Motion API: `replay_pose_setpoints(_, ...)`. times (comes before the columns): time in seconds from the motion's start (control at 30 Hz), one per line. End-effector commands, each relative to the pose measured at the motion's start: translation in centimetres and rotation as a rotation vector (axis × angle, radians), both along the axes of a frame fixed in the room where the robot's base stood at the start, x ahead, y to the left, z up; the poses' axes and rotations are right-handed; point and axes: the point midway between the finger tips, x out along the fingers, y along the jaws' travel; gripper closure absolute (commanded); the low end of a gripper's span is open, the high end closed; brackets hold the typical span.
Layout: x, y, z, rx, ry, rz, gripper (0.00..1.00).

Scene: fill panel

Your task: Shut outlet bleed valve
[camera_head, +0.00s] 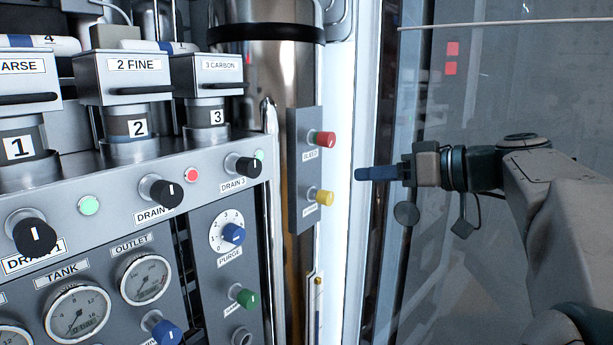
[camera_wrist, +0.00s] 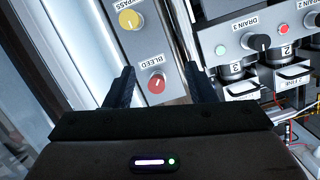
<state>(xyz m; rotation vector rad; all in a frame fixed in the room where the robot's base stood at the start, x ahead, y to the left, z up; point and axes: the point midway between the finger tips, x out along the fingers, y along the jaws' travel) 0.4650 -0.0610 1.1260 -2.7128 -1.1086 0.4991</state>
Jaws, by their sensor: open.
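The bleed valve is a red knob (camera_head: 324,138) on a narrow grey plate (camera_head: 303,185), with a label below it. In the wrist view the red knob (camera_wrist: 157,84) sits beside the label "BLEED", with a pale mark on its face. My gripper (camera_head: 362,173) is to the right of the plate in the head view, apart from it. In the wrist view my gripper (camera_wrist: 160,75) is open, its two dark fingers on either side of the red knob in the picture. Nothing is between the fingers in contact.
A yellow knob (camera_head: 324,197) is below the red one on the same plate, its label partly readable as "PASS" in the wrist view. Left are black drain knobs (camera_head: 243,166), filter housings (camera_head: 205,85) and gauges (camera_head: 145,280). A glass panel (camera_head: 480,90) stands behind my arm.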

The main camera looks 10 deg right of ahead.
Motion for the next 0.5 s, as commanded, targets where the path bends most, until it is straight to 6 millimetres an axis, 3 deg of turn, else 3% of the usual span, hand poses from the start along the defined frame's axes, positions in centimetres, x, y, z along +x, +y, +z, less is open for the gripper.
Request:
replay_pose_setpoints(0.1, 0.3, -2.5, 1.1, -0.007, -0.19, 0.004, 0.5)
replay_pose_setpoints(0.23, 0.1, -3.9, 2.8, -0.021, -0.322, 0.008, 0.5)
replay_pose_setpoints(0.37, 0.2, -4.1, 3.6, -0.027, -0.375, 0.01, 0.5)
replay_pose_setpoints(0.5, 1.3, -3.0, 3.8, -0.028, -0.38, 0.013, 0.5)
